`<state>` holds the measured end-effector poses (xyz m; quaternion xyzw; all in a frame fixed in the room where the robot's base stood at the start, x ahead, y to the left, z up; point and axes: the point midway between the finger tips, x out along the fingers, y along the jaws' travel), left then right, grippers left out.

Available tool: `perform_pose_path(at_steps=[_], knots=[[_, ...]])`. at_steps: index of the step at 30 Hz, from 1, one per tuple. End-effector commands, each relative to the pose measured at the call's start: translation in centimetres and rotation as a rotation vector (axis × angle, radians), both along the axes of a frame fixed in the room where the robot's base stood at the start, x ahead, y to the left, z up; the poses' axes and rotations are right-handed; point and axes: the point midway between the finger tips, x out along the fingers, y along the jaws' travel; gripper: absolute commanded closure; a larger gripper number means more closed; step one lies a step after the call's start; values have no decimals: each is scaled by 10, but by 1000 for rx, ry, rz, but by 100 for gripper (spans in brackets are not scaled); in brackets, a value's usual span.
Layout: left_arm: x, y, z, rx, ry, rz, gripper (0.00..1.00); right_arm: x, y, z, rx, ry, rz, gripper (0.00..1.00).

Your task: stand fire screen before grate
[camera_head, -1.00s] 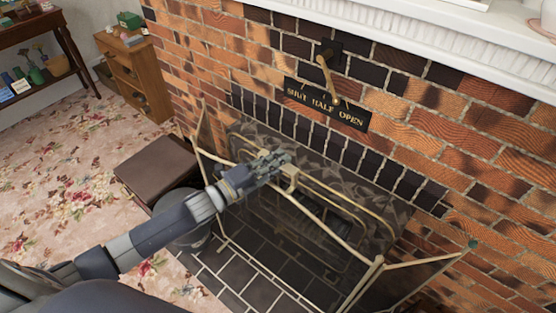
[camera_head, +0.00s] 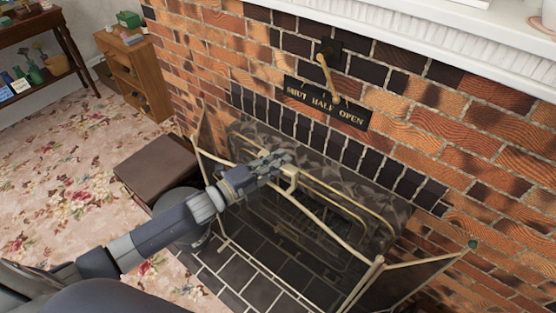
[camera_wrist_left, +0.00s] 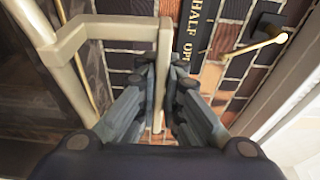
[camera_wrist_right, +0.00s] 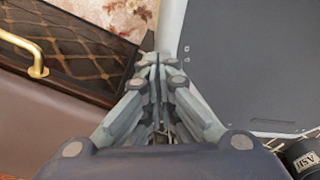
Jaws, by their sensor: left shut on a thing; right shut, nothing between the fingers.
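The fire screen is a mesh panel with a pale brass frame (camera_head: 323,228) and side wings. It stands upright on the dark tiled hearth in front of the fireplace opening. My left gripper (camera_head: 284,163) is at its top rail, shut on the handle. In the left wrist view the handle (camera_wrist_left: 159,95) runs between the closed fingers (camera_wrist_left: 158,85). The grate behind shows only dimly through the mesh, and its details cannot be told. My right gripper (camera_wrist_right: 157,62) shows only in its wrist view, shut and empty.
A damper sign (camera_head: 327,102) and brass lever (camera_head: 326,76) are on the brick wall above. A brown box (camera_head: 163,168) and a dark round bucket (camera_head: 178,236) stand left of the screen. The floral carpet (camera_head: 65,180) is mostly clear.

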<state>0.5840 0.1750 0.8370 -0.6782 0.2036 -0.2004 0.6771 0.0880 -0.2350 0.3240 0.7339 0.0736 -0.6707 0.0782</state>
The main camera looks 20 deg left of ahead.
Motion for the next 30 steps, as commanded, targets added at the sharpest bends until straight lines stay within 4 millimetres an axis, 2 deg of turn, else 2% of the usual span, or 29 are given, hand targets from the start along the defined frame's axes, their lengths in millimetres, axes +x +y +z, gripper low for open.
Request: perform_pose_path(at_steps=[1,10,12,14,20,21,25,30], knots=[[2,-1,8,-6,-15,-3,100,0,0,0,0,0,0,100],[2,-1,8,-6,-15,-3,100,0,0,0,0,0,0,100],[2,-1,8,-6,-15,-4,79,0,0,0,0,0,0,100],[2,-1,8,-6,-14,-3,69,0,0,0,0,0,0,100],[1,0,4,-3,-8,-2,69,0,0,0,0,0,0,100],[-1,0,-4,4,7,1,69,0,-1,0,-1,0,0,100],[-3,2,-4,4,6,1,69,0,-3,-1,-3,0,2,100],[-18,12,-3,2,5,1,69,0,-1,0,-1,0,1,100]])
